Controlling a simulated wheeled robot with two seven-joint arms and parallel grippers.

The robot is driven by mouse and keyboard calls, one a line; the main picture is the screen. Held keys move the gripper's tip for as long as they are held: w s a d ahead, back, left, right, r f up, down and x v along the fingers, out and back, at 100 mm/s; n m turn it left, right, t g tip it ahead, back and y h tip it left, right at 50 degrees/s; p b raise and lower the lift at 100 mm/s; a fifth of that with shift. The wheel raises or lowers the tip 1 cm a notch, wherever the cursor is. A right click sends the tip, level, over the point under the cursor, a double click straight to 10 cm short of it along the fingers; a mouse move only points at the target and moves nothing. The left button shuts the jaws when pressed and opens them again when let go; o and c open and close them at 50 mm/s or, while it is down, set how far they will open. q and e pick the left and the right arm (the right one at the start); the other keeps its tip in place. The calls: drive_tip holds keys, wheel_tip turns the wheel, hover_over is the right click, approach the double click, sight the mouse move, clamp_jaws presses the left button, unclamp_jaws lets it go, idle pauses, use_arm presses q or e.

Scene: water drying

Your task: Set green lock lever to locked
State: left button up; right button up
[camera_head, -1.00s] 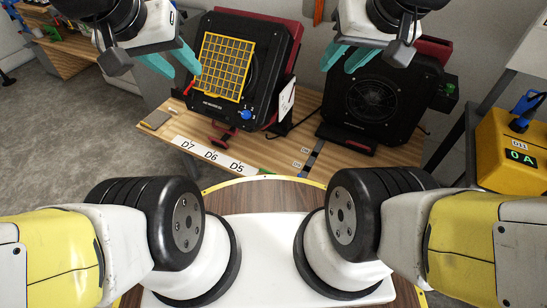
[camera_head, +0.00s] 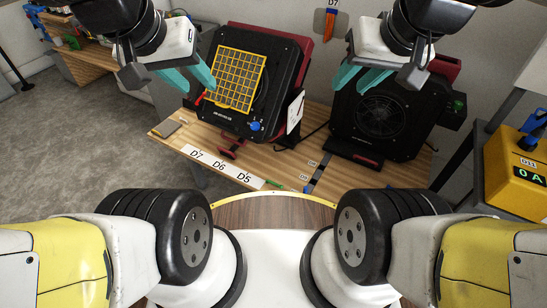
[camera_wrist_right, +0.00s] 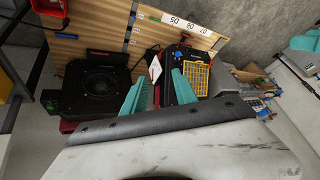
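Two small green parts show, and I cannot tell which one is the green lock lever, nor its setting. One green part (camera_head: 457,106) is on the right side of the black fan unit (camera_head: 378,112); it also shows in the right wrist view (camera_wrist_right: 49,104). My left gripper (camera_head: 195,82) is open and empty, in front of the yellow-grid unit's left side. My right gripper (camera_head: 358,77) is open and empty, left of the fan unit's green part, and apart from it.
A black unit with a yellow grid (camera_head: 235,82) and a blue knob (camera_head: 254,127) stands left on the wooden table (camera_head: 200,135). A white label strip (camera_head: 222,166) lies along its front. A yellow box (camera_head: 517,165) with a lit display stands at the right. Grey floor is free at left.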

idle(0.3)
drive_tip(key=w+f+n+g, duration=0.1)
drive_tip(key=w+f, duration=0.1)
drive_tip(key=w, duration=0.6)
drive_tip(key=n+g+h, duration=0.3)
drive_tip(key=n, duration=0.7)
hover_over(276, 184)
drive_tip(key=s, duration=0.1)
drive_tip(key=s+a+f+x, duration=0.1)
drive_tip(key=s+x, duration=0.3)
drive_tip(key=x, duration=1.5)
drive_tip(key=s+a+f+x, duration=0.1)
drive_tip(key=s+a+x, duration=0.15)
drive_tip(key=x, duration=1.65)
drive_tip(key=s+x, duration=0.4)
drive_tip(key=x, duration=1.9)
drive_tip(key=s+a+x, duration=0.1)
drive_tip(key=x, duration=0.1)
drive_tip(key=shift+f, duration=0.4)
drive_tip(key=shift+w+f, duration=0.15)
drive_tip(key=shift+f, duration=0.35)
